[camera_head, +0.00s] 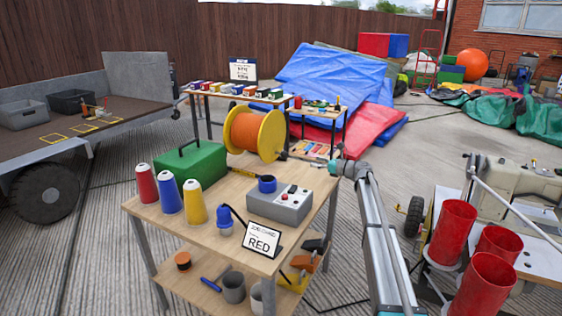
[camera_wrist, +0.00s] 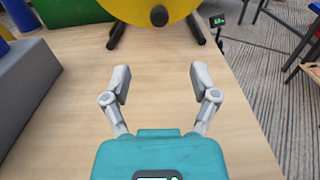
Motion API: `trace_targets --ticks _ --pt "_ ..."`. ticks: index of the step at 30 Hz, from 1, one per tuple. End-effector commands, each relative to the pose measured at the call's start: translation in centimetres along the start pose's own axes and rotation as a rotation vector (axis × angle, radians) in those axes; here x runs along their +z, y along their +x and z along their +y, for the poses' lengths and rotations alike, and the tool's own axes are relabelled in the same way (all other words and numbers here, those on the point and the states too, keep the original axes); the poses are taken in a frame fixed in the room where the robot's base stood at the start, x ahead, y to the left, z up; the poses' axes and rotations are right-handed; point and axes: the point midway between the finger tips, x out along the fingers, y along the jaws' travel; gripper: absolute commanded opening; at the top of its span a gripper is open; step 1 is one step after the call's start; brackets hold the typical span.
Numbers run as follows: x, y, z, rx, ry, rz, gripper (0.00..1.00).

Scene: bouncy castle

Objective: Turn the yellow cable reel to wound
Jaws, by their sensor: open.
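The yellow cable reel (camera_head: 271,135) stands on the back of the wooden table, with orange cable wound between its two yellow flanges. In the wrist view its yellow flange (camera_wrist: 130,10) shows at the top, with a dark hub at the middle and black stand feet on the table. The reel's upper part is cut off there. My gripper (camera_wrist: 158,78) is open and empty, with its fingertips pointing towards the flange and apart from it. In the head view my gripper (camera_head: 300,157) is low by the table's right edge, in front of the reel.
The wooden table (camera_head: 233,190) also holds a green toolbox (camera_head: 190,165), red, blue and yellow thread cones, a grey control box (camera_head: 280,206) and a RED sign (camera_head: 263,239). A grey block edges the wrist view's left. Bare tabletop lies between my fingers and the reel.

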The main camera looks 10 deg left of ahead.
Motion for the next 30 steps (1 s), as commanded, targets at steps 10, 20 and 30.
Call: trace_targets --ticks 10,20,30 --pt "-0.3 1.6 1.0 0.020 0.000 0.000 0.77" --pt "-0.3 3.0 1.4 0.027 0.000 0.000 0.77" --pt "-0.3 7.0 1.4 0.029 0.000 0.000 0.77"
